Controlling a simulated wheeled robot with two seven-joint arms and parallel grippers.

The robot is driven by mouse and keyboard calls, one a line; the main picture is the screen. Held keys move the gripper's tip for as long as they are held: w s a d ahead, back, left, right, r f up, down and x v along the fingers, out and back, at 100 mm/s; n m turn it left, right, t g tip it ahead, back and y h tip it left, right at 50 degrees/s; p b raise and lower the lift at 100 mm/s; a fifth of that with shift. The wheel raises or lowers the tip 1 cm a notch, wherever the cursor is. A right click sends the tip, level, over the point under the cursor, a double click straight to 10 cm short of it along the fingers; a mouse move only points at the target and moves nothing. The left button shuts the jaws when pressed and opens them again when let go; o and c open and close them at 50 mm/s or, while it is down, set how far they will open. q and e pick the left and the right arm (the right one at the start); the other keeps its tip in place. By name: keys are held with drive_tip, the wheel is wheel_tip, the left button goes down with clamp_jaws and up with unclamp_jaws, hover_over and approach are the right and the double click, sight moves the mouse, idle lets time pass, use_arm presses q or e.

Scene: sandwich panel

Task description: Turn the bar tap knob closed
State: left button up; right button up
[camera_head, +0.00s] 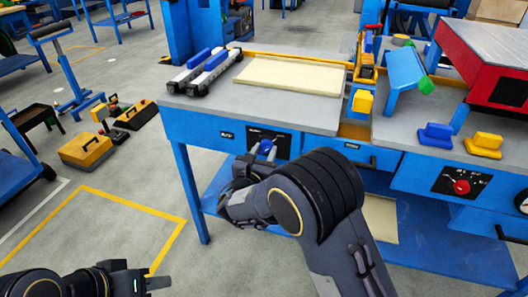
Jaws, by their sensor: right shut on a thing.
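A blue knob (266,146) sits on a dark labelled panel (283,144) on the front of the blue workbench. My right gripper (257,161) is at this knob and shut on it; the fingertips are partly hidden by my own wrist. A red knob (461,187) sits on another dark panel on the bench front at the right, away from both grippers. The pictures do not clearly show which knob is the bar tap one. My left gripper (145,281) is low at the bottom left, over the floor and away from the bench; its opening is unclear.
The bench top (225,98) holds two blue-and-grey bar-like tools (205,70) and a pale board (290,75). Blue and yellow blocks and a red box (480,60) stand at the right. A yellow case (85,150) lies on the floor.

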drive_tip(key=shift+r+n+p, duration=0.2)
drive_tip(key=shift+n+p, duration=1.1)
drive_tip(key=shift+p, duration=0.15)
drive_tip(key=n+p, duration=0.9)
drive_tip(key=n, duration=0.1)
drive_tip(key=shift+n+p, duration=0.4)
drive_tip(key=n+p, duration=0.2)
drive_tip(key=n, duration=0.1)
drive_tip(key=shift+d+f+n, duration=0.1)
drive_tip(key=shift+n, duration=0.5)
drive_tip(key=shift+s+p, duration=0.1)
drive_tip(key=shift+p, duration=0.25)
drive_tip(key=o, duration=1)
